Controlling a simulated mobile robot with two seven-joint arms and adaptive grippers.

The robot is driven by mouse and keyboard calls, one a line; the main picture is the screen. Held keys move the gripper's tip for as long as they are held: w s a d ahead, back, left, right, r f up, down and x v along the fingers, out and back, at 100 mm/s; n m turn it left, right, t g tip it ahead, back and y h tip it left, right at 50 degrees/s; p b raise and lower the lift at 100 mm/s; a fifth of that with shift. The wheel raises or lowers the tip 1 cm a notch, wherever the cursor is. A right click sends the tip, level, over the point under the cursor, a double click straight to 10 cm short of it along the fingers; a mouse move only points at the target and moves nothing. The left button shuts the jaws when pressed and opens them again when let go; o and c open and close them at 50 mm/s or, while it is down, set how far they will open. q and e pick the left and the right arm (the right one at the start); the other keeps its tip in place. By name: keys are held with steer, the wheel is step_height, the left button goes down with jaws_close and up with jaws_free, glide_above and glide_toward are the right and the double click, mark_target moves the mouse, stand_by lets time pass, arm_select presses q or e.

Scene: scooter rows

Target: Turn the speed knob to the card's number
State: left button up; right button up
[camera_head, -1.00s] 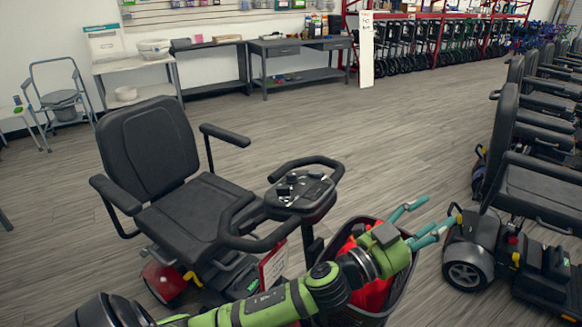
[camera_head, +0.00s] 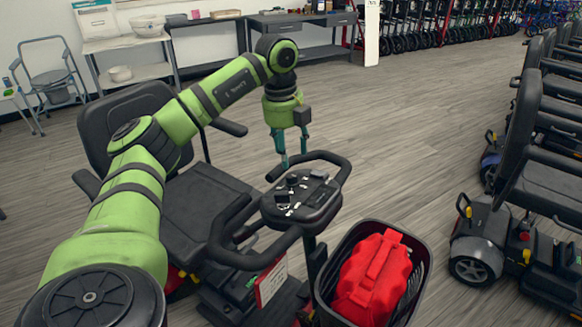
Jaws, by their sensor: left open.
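The scooter's black control console (camera_head: 303,193) sits between looped handlebars in the middle of the view. A small dark round knob (camera_head: 291,180) stands up on it near its far left part; its setting is too small to read. A white card with a red edge (camera_head: 271,283) hangs below the console, its number unreadable. My left gripper (camera_head: 292,162) points down just beyond the console's far edge, above the knob. Its teal fingers are apart and empty, and I see no contact with the knob. My right gripper is out of view.
The scooter's padded seat (camera_head: 197,208) is left of the console, partly behind my left arm. A dark basket (camera_head: 420,270) holding a red bag (camera_head: 374,277) is in front. A row of scooters (camera_head: 535,170) lines the right. Open floor (camera_head: 420,130) lies beyond the console.

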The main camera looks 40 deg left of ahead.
mark_target(291, 175)
arm_select(q)
steer(key=f, duration=0.6)
steer(key=shift+w+d+f+p, duration=0.2)
steer(key=shift+f+p, duration=0.1)
steer(key=shift+f, duration=0.05)
jaws_close()
